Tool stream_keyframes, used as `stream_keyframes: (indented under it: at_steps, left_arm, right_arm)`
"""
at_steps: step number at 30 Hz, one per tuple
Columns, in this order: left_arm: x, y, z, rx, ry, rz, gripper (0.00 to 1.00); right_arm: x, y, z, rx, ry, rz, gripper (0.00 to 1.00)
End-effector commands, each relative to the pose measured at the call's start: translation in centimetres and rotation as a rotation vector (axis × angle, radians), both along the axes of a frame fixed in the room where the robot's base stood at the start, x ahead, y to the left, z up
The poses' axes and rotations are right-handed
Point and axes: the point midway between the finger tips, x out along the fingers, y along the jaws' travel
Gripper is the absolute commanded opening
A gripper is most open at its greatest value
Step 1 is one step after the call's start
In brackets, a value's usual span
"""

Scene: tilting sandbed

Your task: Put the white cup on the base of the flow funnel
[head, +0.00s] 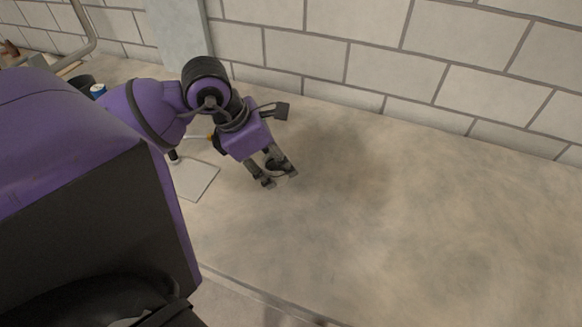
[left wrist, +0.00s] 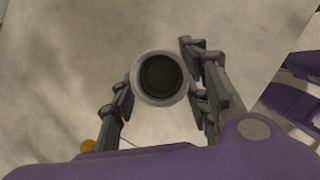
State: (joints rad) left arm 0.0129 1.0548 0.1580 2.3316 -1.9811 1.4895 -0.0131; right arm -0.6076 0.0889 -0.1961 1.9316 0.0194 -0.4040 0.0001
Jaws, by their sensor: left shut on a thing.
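The white cup (left wrist: 160,78) shows in the left wrist view as a pale round rim around a dark inside, seen from above. My left gripper (left wrist: 162,95) is shut on it, one finger on each side. In the head view my left gripper (head: 279,178) points down over the pale surface, with the cup largely hidden between its fingers. A flat pale plate (head: 197,181) with a dark post foot at its upper left corner lies left of the gripper. It looks like the flow funnel's base; my arm hides much of the stand above. My right gripper is not in view.
The pale sandy bench top (head: 400,220) is clear to the right of my left gripper. A brick wall (head: 350,62) runs along the back. The bench's front edge (head: 262,295) runs below.

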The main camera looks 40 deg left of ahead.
Motion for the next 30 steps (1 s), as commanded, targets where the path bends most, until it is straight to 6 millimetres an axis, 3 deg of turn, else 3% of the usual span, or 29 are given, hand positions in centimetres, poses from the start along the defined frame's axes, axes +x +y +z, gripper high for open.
stream_keyframes:
  at_steps: [6,11,22,30]
  left_arm:
    - [-1.1,3.3,1.6,-0.004,0.015,0.334,0.21]
    - [-0.6,4.0,1.7,-0.01,0.02,0.415,0.21]
    - [7.9,4.2,-1.9,-0.015,0.021,0.42,0.21]
    - [11.5,4.4,-6.6,-0.013,0.024,0.419,0.21]
  right_arm:
    - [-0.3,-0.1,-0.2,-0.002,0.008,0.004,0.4]
    - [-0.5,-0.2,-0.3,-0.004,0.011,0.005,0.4]
    - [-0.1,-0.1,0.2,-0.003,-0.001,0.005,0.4]
    - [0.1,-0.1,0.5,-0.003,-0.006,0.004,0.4]
